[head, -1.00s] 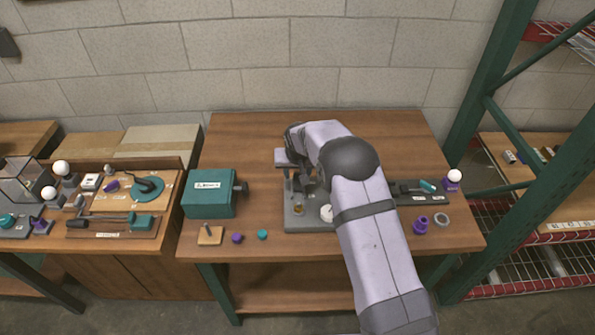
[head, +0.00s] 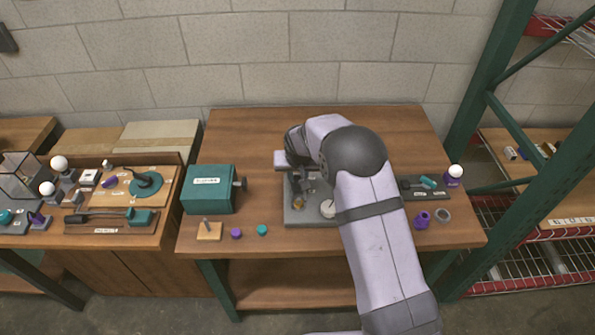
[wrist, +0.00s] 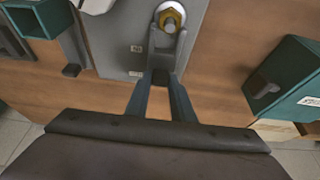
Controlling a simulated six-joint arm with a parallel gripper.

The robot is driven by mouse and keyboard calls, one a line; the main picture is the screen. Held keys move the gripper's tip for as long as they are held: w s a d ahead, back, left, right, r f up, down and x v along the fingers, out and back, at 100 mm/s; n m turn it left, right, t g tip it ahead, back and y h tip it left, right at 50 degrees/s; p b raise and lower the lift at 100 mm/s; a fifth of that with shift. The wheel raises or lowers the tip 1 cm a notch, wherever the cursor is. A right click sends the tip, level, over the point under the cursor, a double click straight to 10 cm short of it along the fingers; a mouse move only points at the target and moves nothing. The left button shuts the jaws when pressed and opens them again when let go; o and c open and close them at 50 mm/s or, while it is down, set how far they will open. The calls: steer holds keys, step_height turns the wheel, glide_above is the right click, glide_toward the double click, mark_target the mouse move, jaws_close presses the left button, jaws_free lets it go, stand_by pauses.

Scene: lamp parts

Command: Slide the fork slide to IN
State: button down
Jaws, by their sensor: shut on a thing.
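The fork slide (wrist: 167,54) is a grey piece in the wrist view, its forked end at the brass-coloured nut (wrist: 171,18). Its prongs appear to lie on both sides of the nut; how deep they sit is hard to tell. My gripper (wrist: 163,78) is shut on the near end of the slide. In the head view my gripper (head: 298,183) is low over the grey base plate (head: 293,221), just behind the brass-coloured nut (head: 299,205).
A teal box (head: 208,190) with a side knob stands left of the plate. A wooden block (head: 209,231), a purple piece (head: 236,233) and a teal piece (head: 262,230) lie in front. A white round part (head: 328,209) sits on the plate, close to my arm.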

mark_target(298, 187)
steer(key=shift+s+f+b, duration=0.1)
steer(key=shift+s+b, duration=0.35)
steer(key=shift+s, duration=0.95)
steer(key=c, duration=1.5)
jaws_free()
steer(key=shift+s, duration=0.15)
steer(key=shift+s+r+b, duration=0.15)
steer(key=shift+r+b, duration=0.15)
steer(key=shift+r, duration=0.4)
steer(key=shift+b+v, duration=0.8)
steer(key=shift+v, duration=2.2)
steer(key=shift+s, duration=0.1)
